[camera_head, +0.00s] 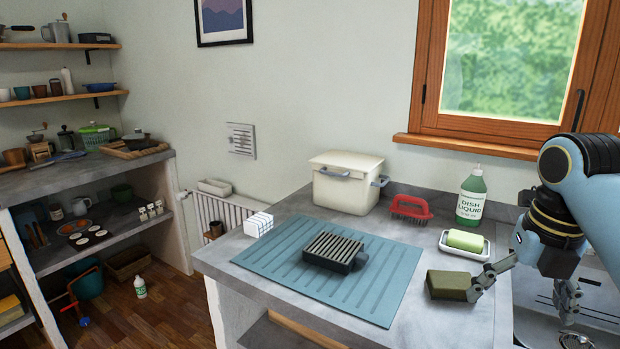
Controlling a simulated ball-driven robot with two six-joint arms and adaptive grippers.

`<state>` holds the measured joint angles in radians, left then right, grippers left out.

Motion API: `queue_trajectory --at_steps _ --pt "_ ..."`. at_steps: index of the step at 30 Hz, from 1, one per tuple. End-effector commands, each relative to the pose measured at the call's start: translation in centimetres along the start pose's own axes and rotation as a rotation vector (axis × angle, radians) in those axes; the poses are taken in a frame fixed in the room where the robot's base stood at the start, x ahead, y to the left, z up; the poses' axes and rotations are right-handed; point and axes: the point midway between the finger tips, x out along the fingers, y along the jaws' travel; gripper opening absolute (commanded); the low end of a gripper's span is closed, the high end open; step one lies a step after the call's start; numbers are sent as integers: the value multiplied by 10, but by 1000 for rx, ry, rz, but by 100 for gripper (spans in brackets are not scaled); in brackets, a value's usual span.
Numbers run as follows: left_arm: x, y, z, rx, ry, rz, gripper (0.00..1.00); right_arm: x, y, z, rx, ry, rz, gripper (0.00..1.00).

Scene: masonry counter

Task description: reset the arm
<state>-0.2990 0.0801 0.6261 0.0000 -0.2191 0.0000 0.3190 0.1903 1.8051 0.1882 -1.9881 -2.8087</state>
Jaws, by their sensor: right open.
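My right gripper (522,300) comes in from the right on my blue and black arm. Its grey fingers are spread wide, with nothing seen between them. One finger reaches left, its tip at the right end of a dark olive-brown sponge block (449,285) on the counter; I cannot tell whether they touch. The other finger points down over the sink side. My left gripper is not in view.
The grey counter (387,207) holds a blue mat (275,261) with a black ridged block (335,252), a green soap bar (465,241) on a white dish, a dish liquid bottle (471,197), a red brush (410,207) and a cream bin (345,184). A sink (590,270) lies at the right.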

Motion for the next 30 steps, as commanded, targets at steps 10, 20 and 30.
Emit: queue_trajectory --at_steps 10,20,30 --pt "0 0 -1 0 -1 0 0 20 -4 -35 374 -26 -1 100" --pt "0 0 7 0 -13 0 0 44 -15 -110 1163 -77 37 100" --pt "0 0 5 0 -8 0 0 37 -30 -193 2142 -96 162 100"
